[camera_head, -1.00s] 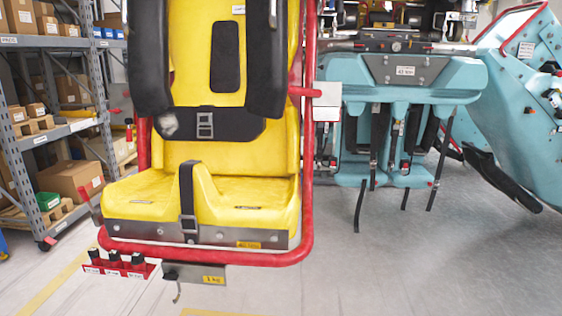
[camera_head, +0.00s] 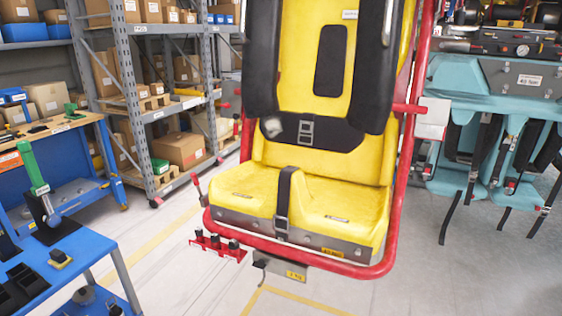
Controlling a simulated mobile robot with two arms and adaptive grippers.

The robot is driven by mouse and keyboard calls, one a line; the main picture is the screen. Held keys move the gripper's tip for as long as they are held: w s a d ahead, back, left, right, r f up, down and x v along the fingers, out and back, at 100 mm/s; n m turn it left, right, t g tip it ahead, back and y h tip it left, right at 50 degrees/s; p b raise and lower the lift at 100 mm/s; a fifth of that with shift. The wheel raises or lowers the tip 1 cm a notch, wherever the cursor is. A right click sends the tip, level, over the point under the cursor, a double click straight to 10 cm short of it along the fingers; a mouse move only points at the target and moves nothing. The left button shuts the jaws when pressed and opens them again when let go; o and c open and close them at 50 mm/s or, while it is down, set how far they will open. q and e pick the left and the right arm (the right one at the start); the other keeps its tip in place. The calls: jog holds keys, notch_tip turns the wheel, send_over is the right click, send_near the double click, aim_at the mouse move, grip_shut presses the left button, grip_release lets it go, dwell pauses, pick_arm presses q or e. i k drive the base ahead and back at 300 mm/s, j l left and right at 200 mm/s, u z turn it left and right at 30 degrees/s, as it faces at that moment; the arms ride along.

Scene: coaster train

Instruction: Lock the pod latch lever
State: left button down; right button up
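The yellow seat pod (camera_head: 312,185) with its red tube frame (camera_head: 398,200) stands right of centre in the head view. A slim lever with a red handle (camera_head: 197,187) sticks up at the front left corner of the seat and leans to the left; it may be the pod latch lever, but I cannot tell for certain. Below the seat front hang a red holder (camera_head: 228,252) with several black-topped pieces and a metal plate with a yellow label (camera_head: 297,275). The black harness (camera_head: 310,130) crosses the seat. Neither of my grippers is in view.
A blue workbench (camera_head: 70,255) with a green and grey tool (camera_head: 38,175) stands at the near left. Shelves with boxes (camera_head: 150,100) are behind it. Teal seats with hanging straps (camera_head: 490,135) are at the right. Floor between bench and pod is clear.

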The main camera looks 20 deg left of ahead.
aim_at(195, 180)
jog(key=i+l, duration=0.6)
jog(key=i, duration=0.2)
jog(key=i+l+u, duration=0.1)
jog(key=u, duration=0.35)
jog(key=i+l+u, duration=0.15)
jog(key=u, duration=0.25)
jog(key=i+l+u, duration=0.1)
jog(key=u, duration=0.9)
jog(key=j+z, duration=0.1)
jog(key=z, duration=0.9)
jog(key=i+j+z, duration=0.1)
jog(key=j+z, duration=0.3)
jog(key=j, duration=0.8)
jog(key=k+j+z, duration=0.1)
jog(key=j+z, duration=0.35)
jog(key=j, duration=0.7)
